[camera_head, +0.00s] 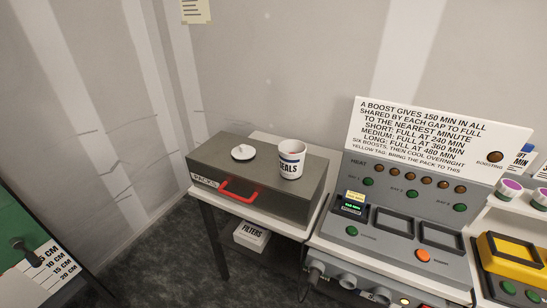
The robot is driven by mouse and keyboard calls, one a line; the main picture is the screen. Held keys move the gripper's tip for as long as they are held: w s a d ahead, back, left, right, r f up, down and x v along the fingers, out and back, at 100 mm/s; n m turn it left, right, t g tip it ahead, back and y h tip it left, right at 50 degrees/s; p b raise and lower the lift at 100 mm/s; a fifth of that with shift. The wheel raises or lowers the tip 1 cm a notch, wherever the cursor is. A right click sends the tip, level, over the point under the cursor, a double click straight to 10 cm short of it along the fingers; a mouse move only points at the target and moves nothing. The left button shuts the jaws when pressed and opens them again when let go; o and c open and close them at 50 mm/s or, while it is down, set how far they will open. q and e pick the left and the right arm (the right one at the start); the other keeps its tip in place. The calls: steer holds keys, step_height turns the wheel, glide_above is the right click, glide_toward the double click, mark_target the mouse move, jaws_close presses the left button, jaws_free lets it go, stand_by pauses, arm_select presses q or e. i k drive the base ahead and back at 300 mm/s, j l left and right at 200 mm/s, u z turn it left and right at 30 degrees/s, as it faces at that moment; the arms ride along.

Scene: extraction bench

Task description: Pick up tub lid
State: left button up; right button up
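The tub lid (243,152) is a small white disc with a knob on top. It lies flat on the grey metal box, left of the tub. Lid and tub are apart. Neither of my grippers shows in the head view.
A "FILTERS" carton (251,236) sits below. A control console (400,250) with a sign (432,137) stands right. A green measuring board (22,235) is at left.

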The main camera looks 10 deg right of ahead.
mark_target(243, 152)
steer(key=i+j+z, duration=0.3)
steer(key=j, duration=0.2)
steer(key=j+z, duration=0.25)
steer(key=j, duration=0.25)
steer(key=i+j+z, duration=0.15)
steer(key=j+z, duration=0.15)
steer(key=j, duration=0.3)
steer(key=j+z, duration=0.3)
steer(key=j, duration=0.25)
steer(key=i, duration=0.05)
